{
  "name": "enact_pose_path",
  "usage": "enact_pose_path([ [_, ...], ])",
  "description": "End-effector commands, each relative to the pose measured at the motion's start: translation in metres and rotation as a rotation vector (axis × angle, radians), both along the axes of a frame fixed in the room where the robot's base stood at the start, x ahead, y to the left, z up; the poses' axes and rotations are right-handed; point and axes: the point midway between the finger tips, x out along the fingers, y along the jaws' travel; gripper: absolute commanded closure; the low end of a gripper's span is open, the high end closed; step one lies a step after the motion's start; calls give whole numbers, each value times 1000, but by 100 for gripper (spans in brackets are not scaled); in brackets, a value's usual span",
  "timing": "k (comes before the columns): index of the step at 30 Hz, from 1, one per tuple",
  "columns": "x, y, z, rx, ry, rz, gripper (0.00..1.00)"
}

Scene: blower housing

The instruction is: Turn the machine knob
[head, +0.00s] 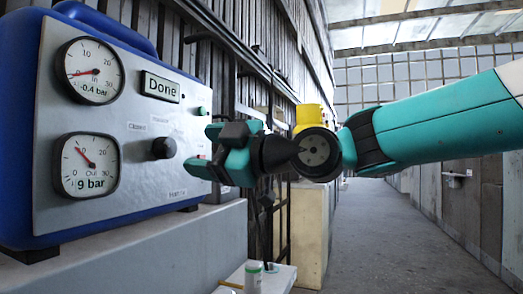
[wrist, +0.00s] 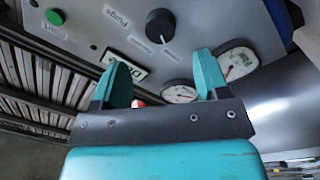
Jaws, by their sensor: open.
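The machine (head: 120,190) is a blue case with a grey front panel, at the left of the head view. Its black round knob (head: 163,148) sits at the panel's middle right, between small labels. It also shows in the wrist view (wrist: 160,26), beyond the fingertips.
Two gauges, the upper (head: 92,70) reading -0.4 bar and the lower (head: 88,166) reading 9 bar, are on the panel's left. A green button (wrist: 54,17) is on the panel. The machine stands on a grey ledge (head: 140,250). The corridor floor (head: 385,240) at right is open.

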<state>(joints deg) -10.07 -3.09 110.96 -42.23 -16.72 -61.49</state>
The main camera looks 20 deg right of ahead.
Motion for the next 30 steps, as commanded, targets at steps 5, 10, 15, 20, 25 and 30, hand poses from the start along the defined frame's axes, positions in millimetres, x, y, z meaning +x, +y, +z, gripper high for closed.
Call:
enact_pose_path([
  [5,-30,-38,-2,1,-1,-9,32],
  [10,-50,-63,-4,1,0,-7,32],
  [15,-61,-75,-6,-1,1,-4,32],
  [20,-65,-78,-6,-1,-1,-1,32],
  [25,-65,-78,-6,-1,-1,0,32],
  [30,-65,-77,-6,-1,-1,0,32],
])
